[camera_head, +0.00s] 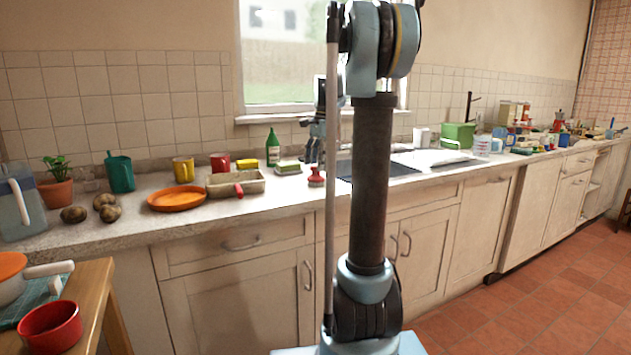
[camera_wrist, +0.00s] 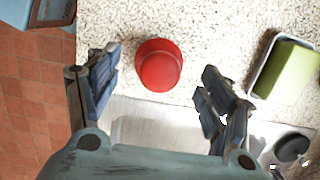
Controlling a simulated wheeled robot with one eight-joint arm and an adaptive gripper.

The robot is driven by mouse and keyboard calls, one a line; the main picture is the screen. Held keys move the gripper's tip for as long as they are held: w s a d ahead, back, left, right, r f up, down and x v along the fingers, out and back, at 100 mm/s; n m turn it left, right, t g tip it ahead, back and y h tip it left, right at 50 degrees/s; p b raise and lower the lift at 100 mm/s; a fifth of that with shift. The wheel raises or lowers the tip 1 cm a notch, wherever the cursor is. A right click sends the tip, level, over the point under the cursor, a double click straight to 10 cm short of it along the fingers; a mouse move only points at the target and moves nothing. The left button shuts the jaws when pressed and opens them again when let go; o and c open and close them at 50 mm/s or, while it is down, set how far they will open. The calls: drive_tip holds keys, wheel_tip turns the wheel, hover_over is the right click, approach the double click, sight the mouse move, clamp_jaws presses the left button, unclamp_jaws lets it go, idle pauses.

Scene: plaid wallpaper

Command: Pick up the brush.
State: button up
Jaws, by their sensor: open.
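A small red object, which looks like the brush (camera_head: 316,178), stands on the counter near the front edge, left of the sink. From above, the brush (camera_wrist: 158,65) shows as a round red shape. My gripper (camera_head: 311,152) is just above it, pointing down. In the wrist view my gripper (camera_wrist: 157,78) is open, its two fingers apart with the brush lying between and slightly beyond the fingertips. I see no contact between them. My arm hides part of the counter to the right of the brush.
A green sponge (camera_wrist: 287,72) in a small dish lies right of the brush in the wrist view. A green bottle (camera_head: 273,147) stands behind, a beige tray (camera_head: 222,187) to the left. The sink (camera_head: 345,168) is to the right.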

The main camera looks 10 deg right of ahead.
sight(314, 177)
drive_tip(key=shift+s+a+f, duration=0.1)
drive_tip(key=shift+a+f, duration=0.05)
drive_tip(key=shift+f, duration=0.8)
drive_tip(key=shift+a+f, duration=0.2)
drive_tip(key=shift+f, duration=0.75)
drive_tip(key=shift+s+a+f, duration=0.1)
drive_tip(key=shift+a+f, duration=0.05)
drive_tip(key=shift+f, duration=0.8)
drive_tip(key=c, duration=1.3)
wheel_tip(314, 177, up, 10)
drive_tip(key=shift+r, duration=0.1)
